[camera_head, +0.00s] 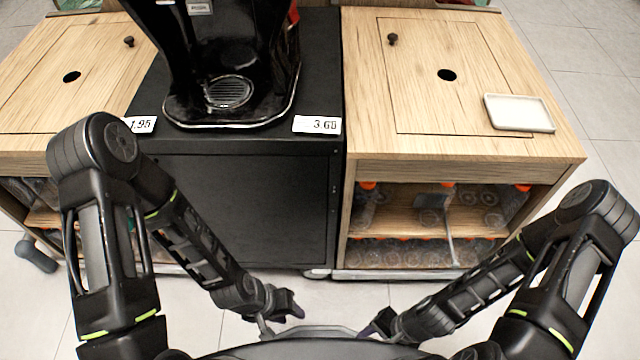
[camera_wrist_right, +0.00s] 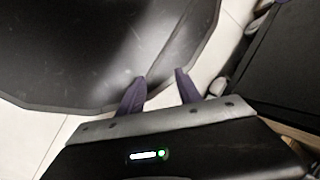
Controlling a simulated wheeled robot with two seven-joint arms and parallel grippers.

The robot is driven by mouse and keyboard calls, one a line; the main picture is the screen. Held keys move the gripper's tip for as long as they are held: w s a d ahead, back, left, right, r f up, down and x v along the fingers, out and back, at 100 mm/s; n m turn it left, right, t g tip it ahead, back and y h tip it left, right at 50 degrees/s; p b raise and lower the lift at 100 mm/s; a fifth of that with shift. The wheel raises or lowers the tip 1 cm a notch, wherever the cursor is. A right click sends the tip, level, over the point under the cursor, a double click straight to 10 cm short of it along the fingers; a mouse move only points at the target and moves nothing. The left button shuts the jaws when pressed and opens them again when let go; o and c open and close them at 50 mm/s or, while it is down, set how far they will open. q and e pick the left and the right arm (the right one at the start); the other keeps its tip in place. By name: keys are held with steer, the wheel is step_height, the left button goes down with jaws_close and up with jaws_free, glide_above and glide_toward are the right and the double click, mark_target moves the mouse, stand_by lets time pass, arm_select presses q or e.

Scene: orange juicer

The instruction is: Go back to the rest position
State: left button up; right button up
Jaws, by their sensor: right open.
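My left gripper (camera_head: 282,312) is low at the bottom middle of the head view, in front of the black cabinet. It is seen from the side, and the gap between its fingers is hard to make out. My right gripper (camera_head: 372,326) is low at the bottom, right of the left one and apart from it. In the right wrist view its two dark fingers (camera_wrist_right: 160,92) stand apart with nothing between them. Both arms are bent, with elbows out to the sides and forearms pointing inward.
A black juicer (camera_head: 230,60) stands on the black cabinet (camera_head: 245,200). A wooden cabinet (camera_head: 360,90) to the right bears a white tray (camera_head: 518,112) and has bottles on shelves below. Another wooden cabinet (camera_head: 50,60) is on the left. Tiled floor (camera_head: 345,295) lies in front.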

steer(key=w+a+r+n, duration=0.5)
steer(key=r+n, duration=0.1)
steer(key=n, duration=0.1)
step_height(320, 180, up, 18)
steer(key=p, duration=1.8)
steer(key=shift+a+r+t+h, duration=0.15)
steer(key=shift+a+t+h, duration=0.15)
steer(key=shift+a+t, duration=0.1)
steer(key=shift+w, duration=0.1)
steer(key=shift+d, duration=0.15)
